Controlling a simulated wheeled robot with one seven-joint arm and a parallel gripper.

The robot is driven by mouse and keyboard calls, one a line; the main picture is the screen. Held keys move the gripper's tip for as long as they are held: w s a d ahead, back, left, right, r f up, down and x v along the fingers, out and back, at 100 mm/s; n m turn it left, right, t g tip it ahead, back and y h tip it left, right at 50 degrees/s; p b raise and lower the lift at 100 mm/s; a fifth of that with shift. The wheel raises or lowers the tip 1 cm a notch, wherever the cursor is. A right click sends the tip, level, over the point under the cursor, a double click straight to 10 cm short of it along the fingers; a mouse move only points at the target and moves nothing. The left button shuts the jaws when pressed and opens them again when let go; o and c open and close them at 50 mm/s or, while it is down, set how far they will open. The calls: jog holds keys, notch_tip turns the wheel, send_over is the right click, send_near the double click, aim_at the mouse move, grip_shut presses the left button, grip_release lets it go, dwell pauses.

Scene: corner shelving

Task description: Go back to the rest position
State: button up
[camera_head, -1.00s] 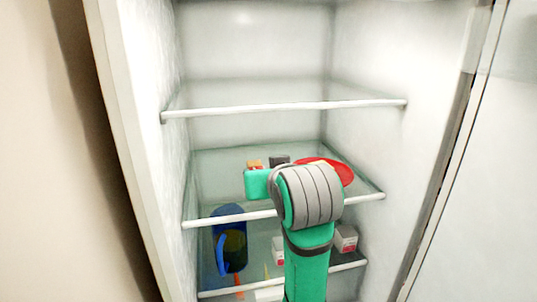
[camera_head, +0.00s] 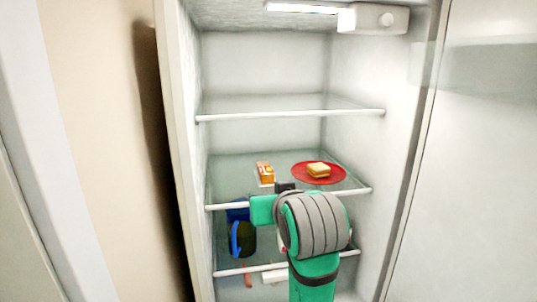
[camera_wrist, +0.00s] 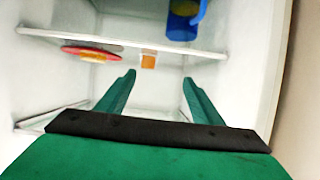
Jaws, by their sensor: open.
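My gripper (camera_wrist: 159,79) is open and empty in the wrist view, its two green fingers apart with nothing between them. In the head view my green and grey arm stands in front of the fridge's lower shelves and its fingers are hidden. A red plate (camera_head: 299,178) with a sandwich (camera_head: 318,170) on it rests on the middle glass shelf. An orange carton (camera_head: 265,172) stands left of the plate. The wrist view appears upside down and shows the plate (camera_wrist: 92,54) and the carton (camera_wrist: 148,62) beyond the fingertips, apart from them.
A blue pitcher (camera_head: 241,238) stands on the lower shelf at the left, partly hidden; it also shows in the wrist view (camera_wrist: 181,27). The upper shelf (camera_head: 290,104) is empty. The open fridge door (camera_head: 470,180) stands at the right. Lower shelf items are partly hidden by my arm.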

notch_tip(320, 180, down, 21)
jog(key=w+a+m, duration=0.1)
jog(key=m, duration=0.1)
jog(key=s+f+m+t+h, duration=0.1)
jog(key=s+f, duration=0.4)
jog(key=f, duration=0.3)
jog(key=s+f, duration=0.4)
jog(key=f, duration=0.5)
jog(key=s+f+h, duration=0.1)
jog(key=s+f, duration=0.4)
jog(key=s, duration=0.4)
jog(key=s+f+h, duration=0.1)
jog(key=s+f, duration=0.3)
jog(key=s, duration=0.5)
jog(key=s+r+t, duration=0.1)
jog(key=s+r, duration=0.2)
jog(key=s, duration=1.5)
jog(key=shift+s+n, duration=0.4)
